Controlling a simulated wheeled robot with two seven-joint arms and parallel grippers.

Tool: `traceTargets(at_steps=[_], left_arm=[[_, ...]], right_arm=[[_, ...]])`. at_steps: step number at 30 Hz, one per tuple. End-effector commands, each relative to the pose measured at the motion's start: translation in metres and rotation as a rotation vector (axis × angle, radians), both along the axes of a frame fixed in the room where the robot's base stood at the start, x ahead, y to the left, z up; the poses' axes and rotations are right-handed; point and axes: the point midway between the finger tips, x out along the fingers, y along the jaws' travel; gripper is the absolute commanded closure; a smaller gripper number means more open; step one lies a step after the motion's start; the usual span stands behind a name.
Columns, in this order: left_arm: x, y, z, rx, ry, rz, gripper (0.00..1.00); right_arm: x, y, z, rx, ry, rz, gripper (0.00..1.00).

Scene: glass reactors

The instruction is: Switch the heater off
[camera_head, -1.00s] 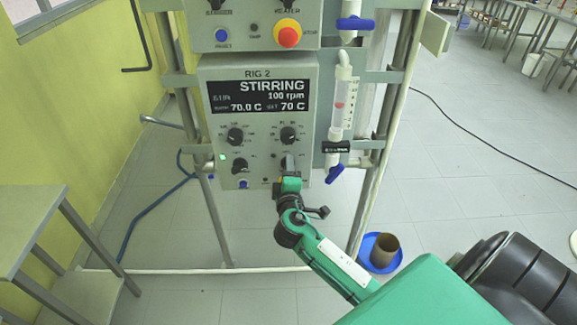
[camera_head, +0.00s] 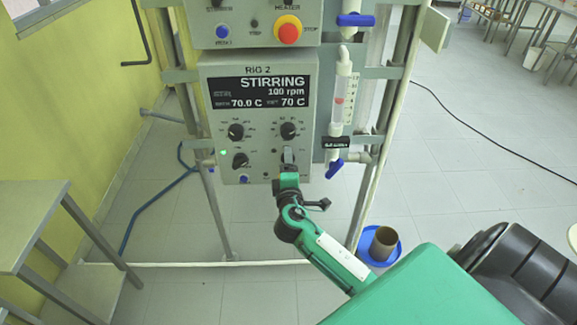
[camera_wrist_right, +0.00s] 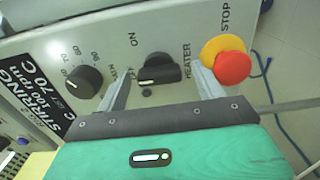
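The Rig 2 control box (camera_head: 215,110) shows "STIRRING 100 rpm" and 70 C. Its black heater knob (camera_head: 288,156) is at the lower right, partly hidden by my right gripper (camera_head: 288,170) in the head view. In the right wrist view the heater knob (camera_wrist_right: 160,70) lies between the two fingertips of my right gripper (camera_wrist_right: 161,74). The fingers are apart, one on each side of the knob, with gaps visible. "ON" is printed near the knob; where its pointer stands is hard to tell. My left gripper is not in view.
A red stop button on a yellow collar (camera_wrist_right: 231,67) is close beside one finger. Another dial (camera_wrist_right: 84,81) is on the other side. A second control box (camera_head: 262,35) is above. A valve with a blue handle (camera_head: 334,168) hangs right of the box.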

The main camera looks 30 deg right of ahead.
Motion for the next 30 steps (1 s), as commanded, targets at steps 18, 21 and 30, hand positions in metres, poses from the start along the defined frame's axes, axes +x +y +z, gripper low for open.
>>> traceTargets(at_steps=[18,21,30], left_arm=[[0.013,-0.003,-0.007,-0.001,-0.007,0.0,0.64],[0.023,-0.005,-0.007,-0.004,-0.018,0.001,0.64],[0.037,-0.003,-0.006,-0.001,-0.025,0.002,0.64]], right_arm=[[-0.048,0.029,-0.003,0.005,0.0,0.0,0.31],[-0.068,0.041,-0.004,0.005,0.0,0.0,0.31],[-0.11,0.067,-0.002,0.003,0.001,0.0,0.31]])
